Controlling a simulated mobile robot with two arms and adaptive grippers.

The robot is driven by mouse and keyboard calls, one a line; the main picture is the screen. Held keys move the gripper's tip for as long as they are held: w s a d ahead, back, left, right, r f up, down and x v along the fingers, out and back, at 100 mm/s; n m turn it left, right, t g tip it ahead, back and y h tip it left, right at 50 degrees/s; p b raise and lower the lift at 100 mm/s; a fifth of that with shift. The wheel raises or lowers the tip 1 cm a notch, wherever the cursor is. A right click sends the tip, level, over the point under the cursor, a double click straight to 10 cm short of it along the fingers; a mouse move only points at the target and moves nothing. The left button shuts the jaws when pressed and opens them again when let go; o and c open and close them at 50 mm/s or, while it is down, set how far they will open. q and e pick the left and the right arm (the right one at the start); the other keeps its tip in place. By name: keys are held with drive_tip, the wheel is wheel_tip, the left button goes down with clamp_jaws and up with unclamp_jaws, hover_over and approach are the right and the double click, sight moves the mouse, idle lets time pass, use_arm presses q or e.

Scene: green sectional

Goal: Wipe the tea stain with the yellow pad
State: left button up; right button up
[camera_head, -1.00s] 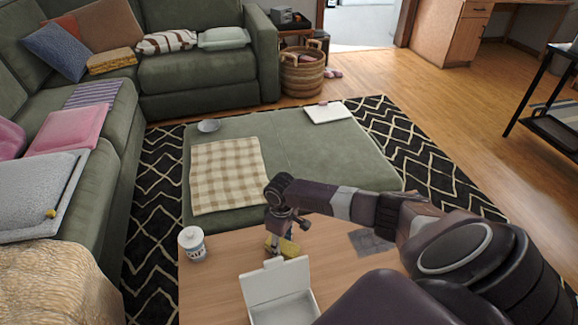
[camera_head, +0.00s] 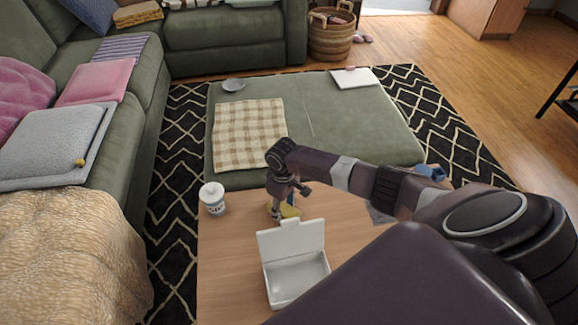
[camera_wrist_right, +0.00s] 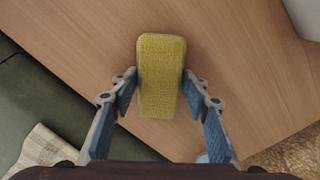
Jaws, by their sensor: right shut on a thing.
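The yellow pad (camera_wrist_right: 162,75) is between the blue fingers of my right gripper (camera_wrist_right: 160,82) in the right wrist view, with the wooden tabletop (camera_wrist_right: 230,70) below it. In the head view my right gripper (camera_head: 285,202) points down and is shut on the pad (camera_head: 290,211). The pad is at or just above the wooden table (camera_head: 232,250); I cannot tell if it touches. No tea stain shows in either view; my arm and the pad hide parts of the table. My left gripper is not in view.
An open white box (camera_head: 293,275) stands just in front of the pad. A white lidded jar (camera_head: 213,200) stands to the left. A grey patch (camera_head: 380,214) lies right, partly behind my arm. A small blue thing (camera_head: 430,172) shows past the arm. A green ottoman (camera_head: 350,125) adjoins behind.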

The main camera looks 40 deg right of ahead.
sight(267, 216)
drive_tip(key=shift+w+a, duration=0.3)
drive_tip(key=shift+a, duration=0.3)
drive_tip(key=shift+w+a, duration=0.3)
drive_tip(key=shift+a, duration=0.3)
drive_tip(key=shift+w+a+f, duration=0.1)
drive_tip(key=shift+w+a, duration=0.15)
drive_tip(key=shift+a, duration=0.2)
drive_tip(key=shift+w+a, duration=0.2)
drive_tip(key=shift+a, duration=0.25)
drive_tip(key=shift+w+a, duration=0.15)
drive_tip(key=shift+a, duration=0.3)
drive_tip(key=shift+w+b, duration=0.15)
drive_tip(key=shift+b, duration=0.15)
